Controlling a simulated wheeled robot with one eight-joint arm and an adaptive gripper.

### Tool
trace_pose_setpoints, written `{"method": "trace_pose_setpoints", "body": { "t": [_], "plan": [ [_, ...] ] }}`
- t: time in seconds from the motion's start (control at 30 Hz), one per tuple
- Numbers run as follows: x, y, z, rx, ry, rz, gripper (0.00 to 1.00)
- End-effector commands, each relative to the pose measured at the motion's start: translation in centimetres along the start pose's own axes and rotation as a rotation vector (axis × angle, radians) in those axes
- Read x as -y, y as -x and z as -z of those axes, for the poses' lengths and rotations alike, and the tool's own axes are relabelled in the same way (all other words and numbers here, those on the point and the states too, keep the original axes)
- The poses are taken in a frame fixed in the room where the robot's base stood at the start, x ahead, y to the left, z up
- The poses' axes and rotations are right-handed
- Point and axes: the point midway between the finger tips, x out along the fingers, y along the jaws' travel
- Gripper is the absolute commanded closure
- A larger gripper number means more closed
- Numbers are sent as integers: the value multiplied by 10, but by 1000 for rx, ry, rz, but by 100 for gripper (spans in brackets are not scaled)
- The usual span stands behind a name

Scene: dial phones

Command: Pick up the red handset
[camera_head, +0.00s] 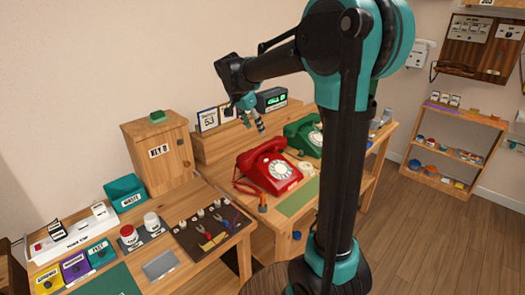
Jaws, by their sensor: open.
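A red dial phone (281,176) sits on the wooden desk in the middle of the view, with a white dial on its front. Its red handset (260,153) rests across the top of the phone, and a red cord hangs at its left side. My gripper (260,126) is open and empty, above and behind the red handset, apart from it. The fingers point down, and the gripper is small in this view. A green dial phone (301,138) stands behind and to the right, partly hidden by my arm.
A digital clock (271,100) and a calendar (208,119) stand on the raised shelf behind the phones. A wooden key box (158,154) is at the left. The front-left desk holds a tool mat (212,228), jars and labelled boxes. My arm hides part of the right side.

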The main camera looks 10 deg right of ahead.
Motion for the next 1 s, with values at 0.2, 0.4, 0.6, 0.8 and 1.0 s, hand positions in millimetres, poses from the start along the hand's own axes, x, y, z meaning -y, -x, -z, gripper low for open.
{"method": "trace_pose_setpoints", "body": {
  "t": [0.2, 0.4, 0.6, 0.8, 1.0],
  "plan": [
    [0, -43, 0, 0, -1, 0, 48],
    [0, -65, 0, 1, 0, 0, 48],
    [0, -79, 2, 1, 0, 0, 48],
    [0, -108, 5, 1, 0, 0, 48],
    [0, -120, 5, 1, 1, 1, 48]
  ]
}}
